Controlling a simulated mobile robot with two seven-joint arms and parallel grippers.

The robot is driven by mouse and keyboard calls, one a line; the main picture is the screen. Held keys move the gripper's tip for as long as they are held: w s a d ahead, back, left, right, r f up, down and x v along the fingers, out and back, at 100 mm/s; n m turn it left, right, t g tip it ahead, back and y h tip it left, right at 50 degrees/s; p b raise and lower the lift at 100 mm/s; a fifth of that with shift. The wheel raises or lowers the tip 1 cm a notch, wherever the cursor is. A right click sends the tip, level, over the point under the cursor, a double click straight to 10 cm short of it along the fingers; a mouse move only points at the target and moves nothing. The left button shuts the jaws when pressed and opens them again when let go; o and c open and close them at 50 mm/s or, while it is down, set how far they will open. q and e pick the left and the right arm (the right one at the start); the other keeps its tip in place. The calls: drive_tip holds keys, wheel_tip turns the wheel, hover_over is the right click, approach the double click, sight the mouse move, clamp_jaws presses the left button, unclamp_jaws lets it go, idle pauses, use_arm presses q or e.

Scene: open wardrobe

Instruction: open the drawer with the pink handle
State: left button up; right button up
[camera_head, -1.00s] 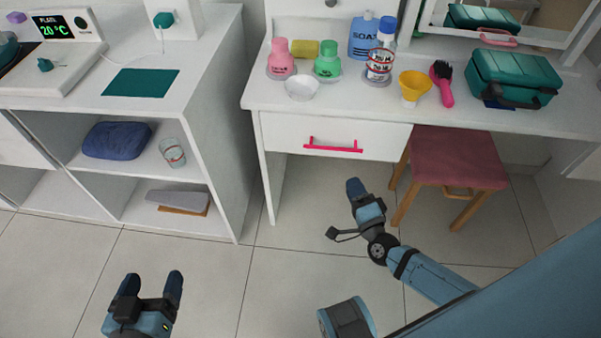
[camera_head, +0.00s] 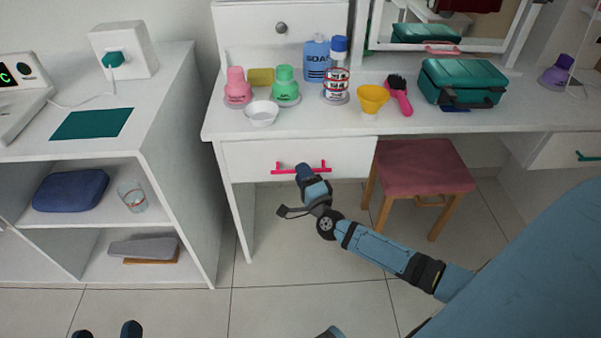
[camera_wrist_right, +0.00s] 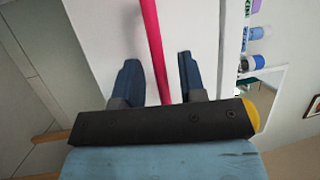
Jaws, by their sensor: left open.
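The white drawer (camera_head: 350,155) under the vanity top is closed, with a pink bar handle (camera_head: 284,170) across its front. My right gripper (camera_head: 304,170) is at the middle of this handle in the head view and covers part of it. In the right wrist view, the pink handle (camera_wrist_right: 151,30) runs between the two spread fingers of my right gripper (camera_wrist_right: 157,72), with a gap on each side. My left gripper (camera_head: 106,331) shows only its two spread fingertips at the bottom edge, low over the floor and away from the drawer.
A stool with a red seat (camera_head: 425,168) stands right of the drawer, close to my right arm. A shelf unit (camera_head: 190,180) stands to the left. Bottles, a yellow funnel (camera_head: 372,97), a brush (camera_head: 399,93) and a green case (camera_head: 462,82) stand on the vanity top.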

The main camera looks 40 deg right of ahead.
drive_tip(key=shift+w+d+r, duration=0.1)
drive_tip(key=shift+w, duration=0.55)
use_arm(q)
drive_tip(key=shift+d+r+h, duration=0.1)
drive_tip(key=shift+r+h, duration=0.2)
use_arm(e)
drive_tip(key=shift+w, duration=0.1)
clamp_jaws()
use_arm(q)
drive_tip(key=shift+s, duration=0.1)
